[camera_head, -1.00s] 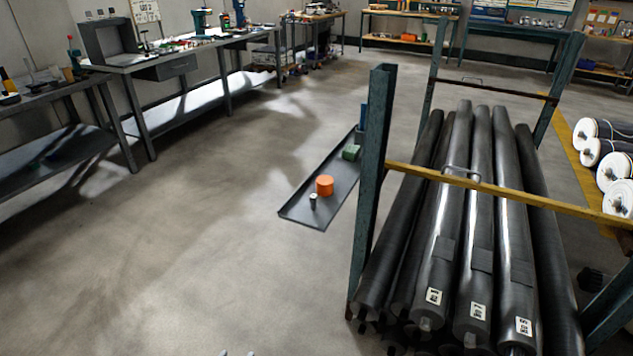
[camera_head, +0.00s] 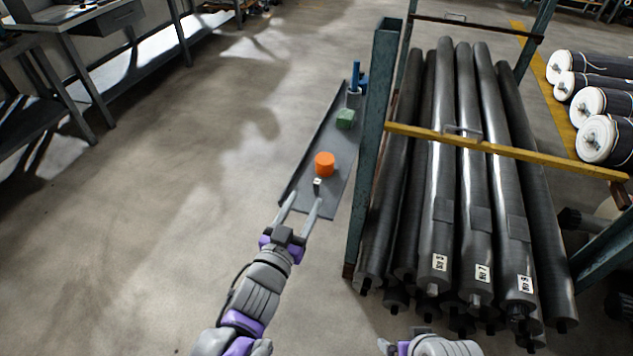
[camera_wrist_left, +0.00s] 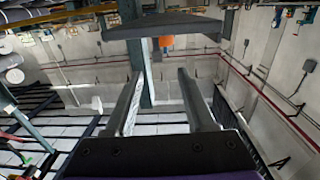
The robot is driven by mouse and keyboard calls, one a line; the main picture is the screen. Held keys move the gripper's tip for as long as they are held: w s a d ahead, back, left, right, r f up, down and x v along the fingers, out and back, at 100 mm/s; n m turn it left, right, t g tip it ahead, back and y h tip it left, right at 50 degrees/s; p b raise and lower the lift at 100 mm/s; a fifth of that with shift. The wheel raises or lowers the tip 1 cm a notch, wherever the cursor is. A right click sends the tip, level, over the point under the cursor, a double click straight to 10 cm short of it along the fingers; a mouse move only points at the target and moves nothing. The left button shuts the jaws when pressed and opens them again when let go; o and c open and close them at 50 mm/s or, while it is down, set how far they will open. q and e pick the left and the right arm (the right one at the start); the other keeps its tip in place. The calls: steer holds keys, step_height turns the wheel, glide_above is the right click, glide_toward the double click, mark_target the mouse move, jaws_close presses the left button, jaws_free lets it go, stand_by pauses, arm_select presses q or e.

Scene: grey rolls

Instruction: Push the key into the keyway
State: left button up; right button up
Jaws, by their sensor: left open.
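I cannot make out for certain a key or a keyway. A small light-topped dark peg (camera_head: 317,185) stands on the near end of a long dark tray (camera_head: 341,203). An orange cylinder (camera_head: 325,164) stands just behind it, then a green block (camera_head: 345,118) and a blue upright piece (camera_head: 355,78). My left gripper (camera_head: 303,203) is open and empty, its fingers pointing at the peg. In the left wrist view its spread fingers (camera_wrist_left: 163,92) show nothing between them; the orange cylinder (camera_wrist_left: 166,42) appears beyond. Part of my right arm shows at the bottom edge; its fingers are unclear.
A rack with a green post (camera_head: 378,120) and yellow bar (camera_head: 510,151) stands right of the tray, holding several dark rolls (camera_head: 440,190). White-ended rolls (camera_head: 597,138) lie at far right. A workbench (camera_head: 95,20) stands at upper left. The floor left of the tray is clear.

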mark_target(316, 184)
arm_select(q)
steer(key=x, duration=0.7)
steer(key=shift+w+d+f+b, duration=0.15)
steer(key=shift+w+d+b, duration=0.15)
steer(key=shift+b, duration=0.1)
steer(key=shift+c, duration=0.2)
jaws_close()
